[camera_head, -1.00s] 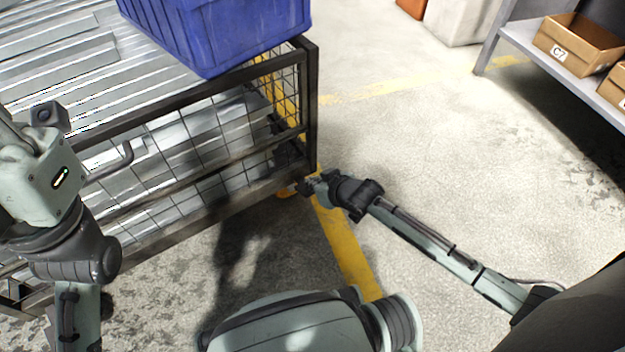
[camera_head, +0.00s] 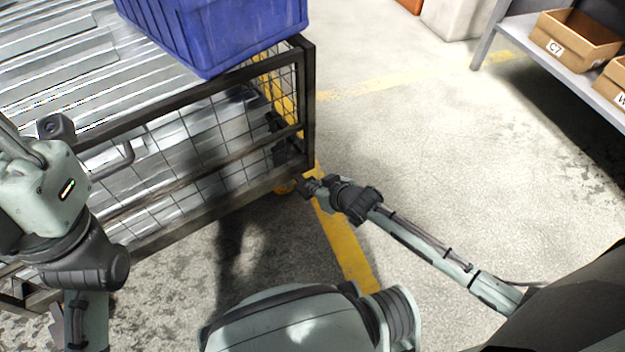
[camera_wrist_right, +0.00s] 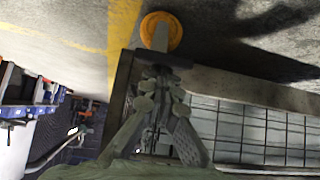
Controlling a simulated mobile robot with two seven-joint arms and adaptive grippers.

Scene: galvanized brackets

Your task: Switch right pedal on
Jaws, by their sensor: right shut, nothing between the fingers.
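A yellow caster wheel (camera_head: 284,187) is partly visible under the near right corner of the wire-mesh cage cart (camera_head: 308,105). In the right wrist view the wheel (camera_wrist_right: 172,32) has a grey flat piece across it and a dark bar below. I cannot tell whether either is the pedal, nor its position. My right gripper (camera_head: 304,187) is low by that corner, just beside the wheel; it also shows in the right wrist view (camera_wrist_right: 158,78), shut and empty, pointing towards the wheel. Contact cannot be told. My left arm is at the left; its gripper is out of view.
A blue crate (camera_head: 215,35) sits on the ribbed metal load on the cart. A shelf (camera_head: 560,70) with cardboard boxes (camera_head: 575,40) stands at the upper right. A yellow line (camera_head: 350,250) runs along the floor. The concrete floor right of the cart is clear.

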